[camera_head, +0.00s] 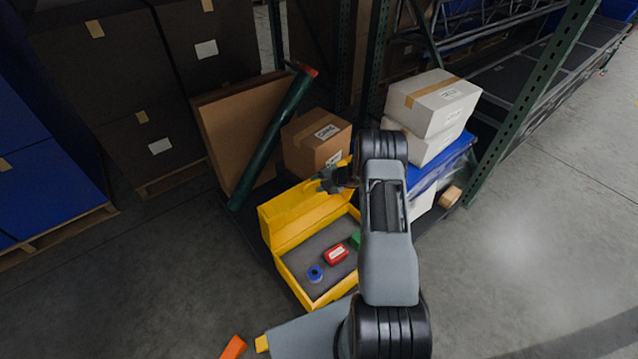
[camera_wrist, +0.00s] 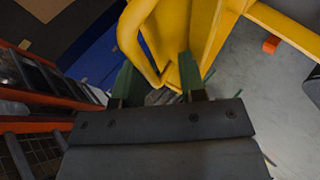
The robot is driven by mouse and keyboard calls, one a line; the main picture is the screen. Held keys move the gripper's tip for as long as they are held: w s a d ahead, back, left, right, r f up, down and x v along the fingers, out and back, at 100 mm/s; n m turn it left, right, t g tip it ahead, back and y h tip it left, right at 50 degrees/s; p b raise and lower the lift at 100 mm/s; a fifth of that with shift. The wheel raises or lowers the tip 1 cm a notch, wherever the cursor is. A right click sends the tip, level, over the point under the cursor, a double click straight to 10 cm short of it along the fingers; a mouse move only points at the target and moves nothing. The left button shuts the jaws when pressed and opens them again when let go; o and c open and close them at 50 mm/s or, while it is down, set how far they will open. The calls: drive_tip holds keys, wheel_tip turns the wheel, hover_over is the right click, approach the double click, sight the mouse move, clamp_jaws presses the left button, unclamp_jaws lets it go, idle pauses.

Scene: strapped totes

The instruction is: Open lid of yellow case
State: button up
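The yellow case (camera_head: 291,287) stands with its lid (camera_head: 297,215) raised and tilted back. Grey foam (camera_head: 318,256) inside holds a blue round item (camera_head: 315,272), a red item (camera_head: 336,254) and a green item (camera_head: 355,240), partly hidden by my arm. My gripper (camera_head: 328,181) is at the raised lid's upper edge. In the wrist view the green fingers of my gripper (camera_wrist: 158,82) are apart, with part of the yellow handle (camera_wrist: 138,45) in front of and between them. I cannot see clearly whether they touch it.
A brown carton (camera_head: 313,140) and a dark green tube (camera_head: 270,140) stand behind the case. White boxes (camera_head: 430,105) are stacked to the right beside a green rack post (camera_head: 530,100). An orange object (camera_head: 233,347) lies in front. The floor at right is clear.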

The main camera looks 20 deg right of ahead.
drive_tip(key=p+v, duration=0.1)
drive_tip(key=v, duration=1.2)
drive_tip(key=shift+s+d+r, duration=0.2)
drive_tip(key=shift+s+d, duration=0.05)
